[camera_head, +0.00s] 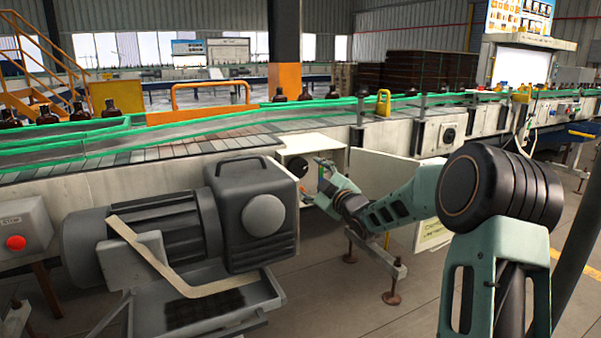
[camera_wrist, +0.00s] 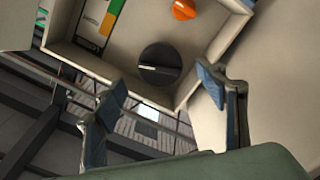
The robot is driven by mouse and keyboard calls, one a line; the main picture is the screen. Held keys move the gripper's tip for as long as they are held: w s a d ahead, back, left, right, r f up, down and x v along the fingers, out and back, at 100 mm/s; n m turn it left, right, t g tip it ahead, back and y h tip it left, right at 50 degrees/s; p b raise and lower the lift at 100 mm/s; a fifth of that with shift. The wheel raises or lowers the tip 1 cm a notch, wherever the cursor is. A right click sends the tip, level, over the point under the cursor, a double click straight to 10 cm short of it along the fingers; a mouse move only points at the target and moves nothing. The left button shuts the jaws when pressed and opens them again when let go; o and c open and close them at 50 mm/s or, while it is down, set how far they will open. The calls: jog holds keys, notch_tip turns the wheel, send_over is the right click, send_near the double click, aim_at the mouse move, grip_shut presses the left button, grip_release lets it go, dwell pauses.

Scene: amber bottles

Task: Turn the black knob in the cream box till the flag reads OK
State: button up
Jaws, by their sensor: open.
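The cream box (camera_head: 312,144) is open at the front of the conveyor line; in the wrist view its wall (camera_wrist: 85,60) surrounds the controls. The round black knob (camera_wrist: 160,64) has a pale pointer line, roughly level in the wrist view. It also shows in the head view (camera_head: 298,166). An indicator with green and orange bands (camera_wrist: 109,18) is at the box's upper left; its lettering is too small to read. My gripper (camera_wrist: 160,84) is open and empty, its blue-padded fingers spread to either side below the knob, apart from it. It also shows at the box mouth (camera_head: 322,178).
An orange knob (camera_wrist: 184,9) sits above right of the black knob. A pale panel (camera_head: 385,175) stands beside the box at the right. A large grey motor (camera_head: 180,230) is close on the left. Amber bottles (camera_head: 47,115) stand on the conveyor behind.

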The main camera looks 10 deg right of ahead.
aim_at(301, 170)
jog(key=x, duration=0.6)
jog(key=shift+w+b, duration=0.25)
jog(key=shift+b, duration=0.1)
jog(key=shift+c, duration=0.6)
jog(key=c, duration=1)
